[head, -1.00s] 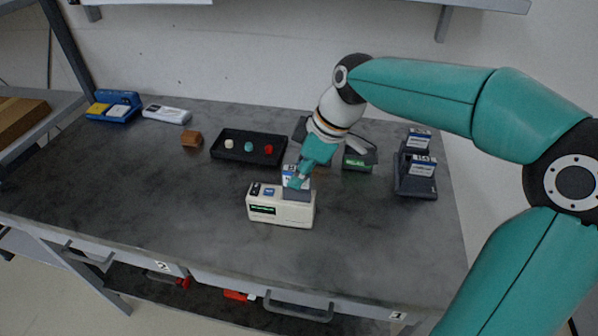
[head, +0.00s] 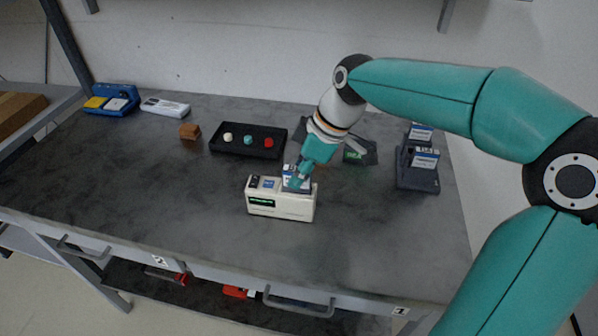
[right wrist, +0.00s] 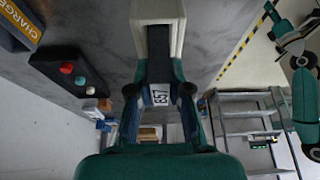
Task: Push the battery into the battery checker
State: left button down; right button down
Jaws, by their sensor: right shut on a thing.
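The battery checker (head: 281,208) is a cream box with a green-lit display, standing on the grey bench. It also shows at the top of the right wrist view (right wrist: 140,12). The battery (head: 289,184), dark with a white and blue label, stands upright at the right part of the checker's top. Its label shows between the fingers in the right wrist view (right wrist: 160,98). My right gripper (head: 299,180) is shut on the battery from above. How deep the battery sits in the checker is hard to tell. My left gripper is out of view.
A black tray (head: 218,149) with white, teal and red knobs lies behind the checker. A dark device with a green display (head: 356,157) is behind my gripper. A dark holder with batteries (head: 416,180) stands right. A brown block (head: 189,131) and blue charger (head: 126,95) are left.

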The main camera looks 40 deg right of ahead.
jog(key=shift+f+b, duration=0.35)
jog(key=shift+f, duration=0.2)
jog(key=c, duration=1)
grip_release()
jog(key=shift+r, duration=0.1)
jog(key=v, duration=1.1)
jog(key=shift+s+d+r, duration=0.15)
jog(key=shift+r, duration=0.2)
